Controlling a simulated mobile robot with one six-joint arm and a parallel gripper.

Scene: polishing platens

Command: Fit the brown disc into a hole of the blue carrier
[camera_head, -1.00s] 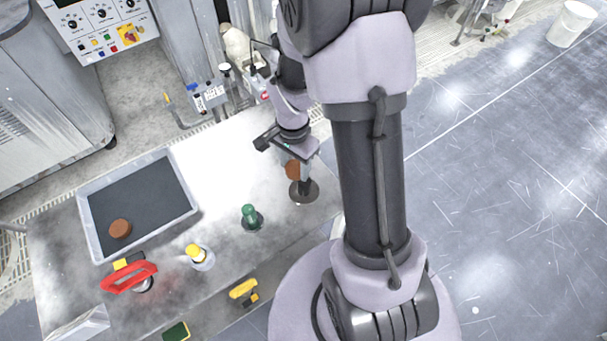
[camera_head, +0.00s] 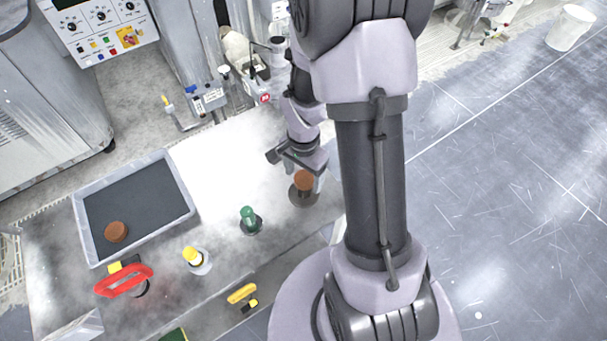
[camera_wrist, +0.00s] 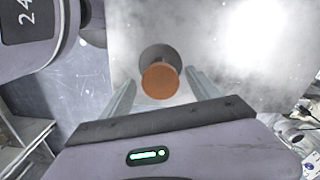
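A brown round piece (camera_head: 303,180) stands over a dark grey round base (camera_head: 296,197) near the table's right end. In the wrist view, the brown piece (camera_wrist: 161,80) shows face-on between my fingers, in front of the grey base (camera_wrist: 152,51). My gripper (camera_head: 299,167) is just above it. In the wrist view, my gripper (camera_wrist: 161,88) is open, with a gap on each side of the brown piece. Another brown disc (camera_head: 116,231) lies in a grey tray at the left. I cannot tell which one is the task's disc. I see no blue carrier.
The grey-rimmed tray (camera_head: 84,232) has a dark floor. A green-knobbed piece (camera_head: 249,216), a yellow-topped piece (camera_head: 194,256) and a red handle (camera_head: 124,281) stand along the table's front. The table (camera_head: 226,158) is clear behind them. Bottles and equipment stand beyond it.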

